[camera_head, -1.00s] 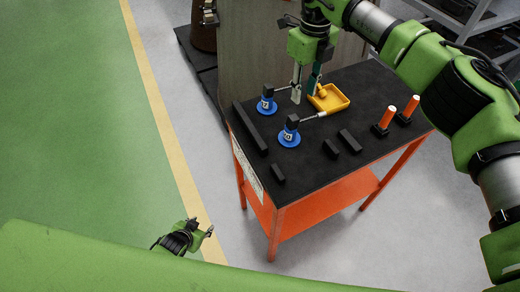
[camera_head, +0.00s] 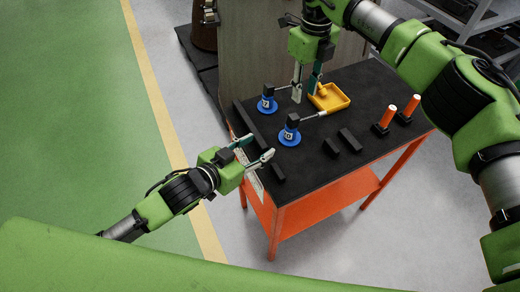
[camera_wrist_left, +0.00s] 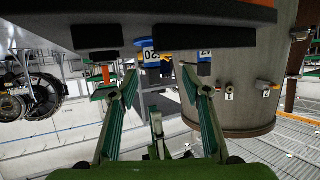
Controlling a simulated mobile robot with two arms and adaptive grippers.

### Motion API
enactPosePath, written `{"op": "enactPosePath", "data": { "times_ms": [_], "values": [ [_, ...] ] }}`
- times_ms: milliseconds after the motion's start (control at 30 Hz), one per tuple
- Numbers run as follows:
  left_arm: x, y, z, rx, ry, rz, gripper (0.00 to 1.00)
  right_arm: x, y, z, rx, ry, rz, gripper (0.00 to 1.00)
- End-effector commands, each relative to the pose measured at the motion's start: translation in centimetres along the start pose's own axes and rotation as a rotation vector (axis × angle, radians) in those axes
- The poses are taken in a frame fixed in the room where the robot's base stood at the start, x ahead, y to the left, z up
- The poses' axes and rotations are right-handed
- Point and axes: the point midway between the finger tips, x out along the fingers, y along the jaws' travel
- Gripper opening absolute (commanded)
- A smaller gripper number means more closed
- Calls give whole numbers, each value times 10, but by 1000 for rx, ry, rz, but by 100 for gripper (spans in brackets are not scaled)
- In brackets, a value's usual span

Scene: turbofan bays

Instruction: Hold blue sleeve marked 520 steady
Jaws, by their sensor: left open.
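Two blue sleeves stand on the black tabletop (camera_head: 340,165): a nearer one (camera_head: 289,138) and a farther one (camera_head: 267,105), each with a dark block and a metal rod at its top. Their marks are too small to read in the head view. In the left wrist view one blue sleeve (camera_wrist_left: 151,56) shows a partly legible "02", and the other (camera_wrist_left: 205,56) is partly behind a finger. My left gripper (camera_head: 256,150) is open and empty at the table's left edge, pointing at the nearer sleeve, apart from it. My right gripper (camera_head: 306,91) has its fingers apart, beside the yellow tray.
The yellow tray (camera_head: 342,101) holds a small yellow piece.

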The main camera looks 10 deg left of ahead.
Motion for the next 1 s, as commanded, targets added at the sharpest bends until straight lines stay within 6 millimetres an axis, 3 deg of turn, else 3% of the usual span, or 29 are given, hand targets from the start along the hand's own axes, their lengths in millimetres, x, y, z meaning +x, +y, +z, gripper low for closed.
{"op": "enactPosePath", "data": {
  "times_ms": [100, 267, 700, 1000],
  "values": [
    [-2, 14, -4, -20, 2, 25, 44, 0, 0, 0, 0, 0, 0, 28],
    [10, 17, -4, -26, 3, 28, 44, 0, 0, 0, 0, 0, 0, 28],
    [95, 20, -5, -25, 4, 29, 44, 0, 0, 0, 0, 0, 0, 28],
    [129, 20, -4, -24, 2, 28, 44, 0, 0, 0, 0, 0, 0, 28]
  ]
}}
